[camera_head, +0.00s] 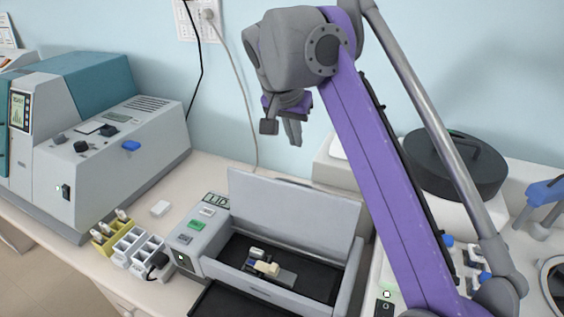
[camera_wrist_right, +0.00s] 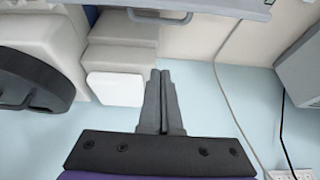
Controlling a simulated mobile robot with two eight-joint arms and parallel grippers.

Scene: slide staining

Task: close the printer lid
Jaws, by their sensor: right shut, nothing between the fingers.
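The grey printer (camera_head: 191,247) stands on the bench with its lid (camera_head: 292,213) raised nearly upright at the back. Its dark inside (camera_head: 318,284) is exposed, with a small cream and grey part (camera_head: 265,267) in it. My right gripper (camera_head: 293,138) hangs in the air above the lid's top edge in the head view, close to the wall side. Its fingers also show in the right wrist view (camera_wrist_right: 161,82), shut together and empty. A grey panel with a bar handle (camera_wrist_right: 160,17), seemingly the lid, crosses the top there, apart from the fingertips. My left gripper is out of view.
A large grey and teal machine (camera_head: 120,140) stands at left. Yellow and white holders (camera_head: 128,240) sit left of the printer. A black round-topped device (camera_head: 455,165) stands at right. A cable (camera_head: 238,90) hangs down the wall behind. My right arm crosses the right side.

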